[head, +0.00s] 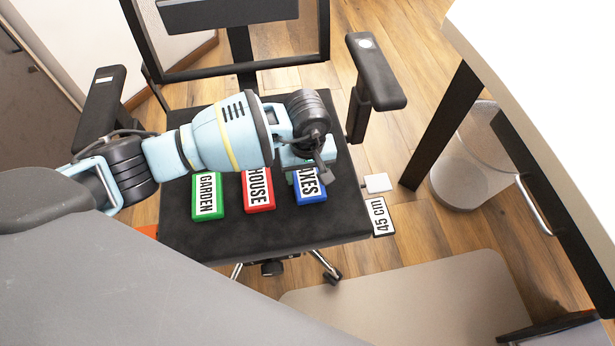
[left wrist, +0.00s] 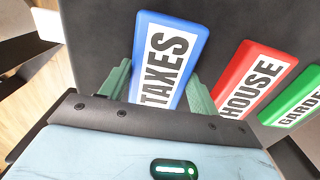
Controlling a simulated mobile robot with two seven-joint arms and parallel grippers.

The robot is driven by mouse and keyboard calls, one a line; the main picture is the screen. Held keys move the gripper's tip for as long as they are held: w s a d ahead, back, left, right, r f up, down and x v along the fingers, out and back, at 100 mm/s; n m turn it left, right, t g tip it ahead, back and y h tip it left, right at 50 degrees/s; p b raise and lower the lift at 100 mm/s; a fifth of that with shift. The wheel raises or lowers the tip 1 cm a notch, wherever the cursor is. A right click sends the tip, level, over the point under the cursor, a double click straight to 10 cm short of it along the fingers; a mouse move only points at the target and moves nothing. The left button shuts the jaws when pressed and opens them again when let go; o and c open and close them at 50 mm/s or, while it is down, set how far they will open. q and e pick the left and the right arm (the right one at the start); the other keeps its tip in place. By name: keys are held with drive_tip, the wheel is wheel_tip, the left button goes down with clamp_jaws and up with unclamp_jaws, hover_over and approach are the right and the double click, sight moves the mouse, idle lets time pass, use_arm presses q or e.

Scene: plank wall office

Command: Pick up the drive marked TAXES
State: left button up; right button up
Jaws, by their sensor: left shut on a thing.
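The blue drive marked TAXES (head: 311,192) lies on the black chair seat (head: 270,228), at the right end of a row of drives. My left gripper (head: 308,170) is over its far end and hides part of the label in the head view. In the left wrist view the TAXES drive (left wrist: 168,58) sits between the two green fingers of my left gripper (left wrist: 160,92), which is shut on it. The drive appears to rest on the seat still. My right gripper is not in view.
The red HOUSE drive (head: 258,190) lies close beside the TAXES drive, with the green GARDEN drive (head: 207,196) farther left. Chair armrests (head: 375,72) rise at both sides. A white desk (head: 560,80) stands at the right. A 45 cm tag (head: 381,217) hangs at the seat's right edge.

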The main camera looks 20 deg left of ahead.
use_arm(q)
drive_tip(key=shift+c, duration=0.3)
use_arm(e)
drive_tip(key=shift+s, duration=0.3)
use_arm(q)
drive_tip(key=shift+r, duration=0.15)
